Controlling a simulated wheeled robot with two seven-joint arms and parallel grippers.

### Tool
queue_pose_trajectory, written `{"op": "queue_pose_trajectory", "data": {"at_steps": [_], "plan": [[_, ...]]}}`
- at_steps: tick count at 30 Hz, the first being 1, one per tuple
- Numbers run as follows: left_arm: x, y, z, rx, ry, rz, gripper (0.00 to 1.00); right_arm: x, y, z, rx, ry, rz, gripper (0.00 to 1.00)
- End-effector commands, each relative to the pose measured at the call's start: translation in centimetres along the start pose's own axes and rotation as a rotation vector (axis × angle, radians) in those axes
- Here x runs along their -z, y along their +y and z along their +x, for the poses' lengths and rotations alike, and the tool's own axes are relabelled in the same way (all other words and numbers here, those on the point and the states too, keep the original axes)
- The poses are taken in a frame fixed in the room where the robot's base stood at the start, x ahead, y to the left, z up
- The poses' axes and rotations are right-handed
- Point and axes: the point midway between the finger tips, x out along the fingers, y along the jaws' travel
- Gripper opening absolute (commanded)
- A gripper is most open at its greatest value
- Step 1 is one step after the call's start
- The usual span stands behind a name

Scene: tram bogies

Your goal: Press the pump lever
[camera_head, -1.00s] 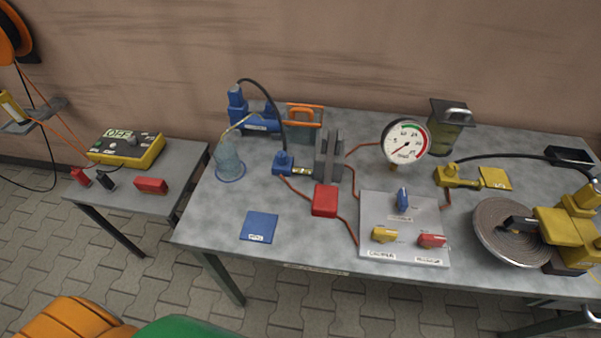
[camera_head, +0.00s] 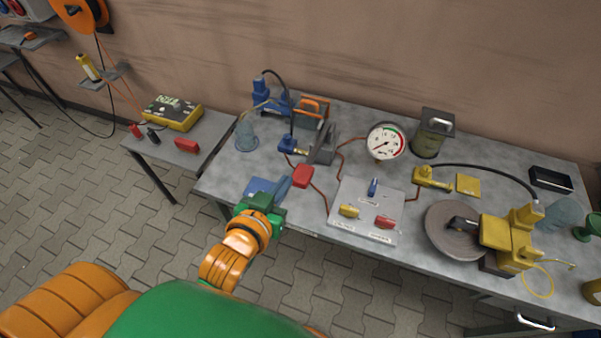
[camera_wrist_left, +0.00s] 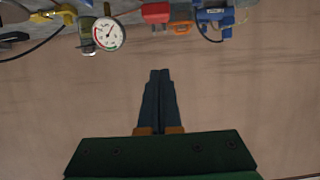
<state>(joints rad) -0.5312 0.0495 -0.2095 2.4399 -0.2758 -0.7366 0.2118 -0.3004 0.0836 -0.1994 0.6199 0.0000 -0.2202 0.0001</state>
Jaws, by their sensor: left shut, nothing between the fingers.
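My left gripper (camera_head: 284,183) is shut and empty, above the front left part of the bench. Its closed fingers (camera_wrist_left: 160,76) point at the wall in the left wrist view. A red block (camera_head: 302,176) sits just right of the fingertips, seemingly apart from them. It joins a grey upright bracket (camera_head: 325,146). A blue unit with a black hose (camera_head: 263,90) stands at the back left. A yellow unit with a hose (camera_head: 508,240) stands at the right. I cannot tell for sure which part is the pump lever. My right gripper is out of view.
A round gauge (camera_head: 386,141) stands mid-bench behind a grey panel (camera_head: 350,190) with blue, yellow and red knobs. A clear jar (camera_head: 246,133) stands at the left. A side table (camera_head: 215,140) holds a yellow meter (camera_head: 172,113).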

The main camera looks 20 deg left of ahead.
Motion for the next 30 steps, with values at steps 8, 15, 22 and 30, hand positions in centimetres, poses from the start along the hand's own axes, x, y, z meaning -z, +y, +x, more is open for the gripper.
{"op": "queue_pose_trajectory", "data": {"at_steps": [8,15,22,30], "plan": [[-0.1,0.0,0.4,-0.001,-0.001,0.001,0.00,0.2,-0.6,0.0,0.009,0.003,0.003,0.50],[0.0,0.0,4.6,0.000,0.000,0.001,0.00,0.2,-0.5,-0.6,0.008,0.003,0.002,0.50],[0.0,0.0,9.7,0.000,-0.001,0.001,0.00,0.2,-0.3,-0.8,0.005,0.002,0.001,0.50],[-3.6,0.1,10.9,-0.002,-0.004,0.000,0.00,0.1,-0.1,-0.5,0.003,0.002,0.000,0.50]]}}
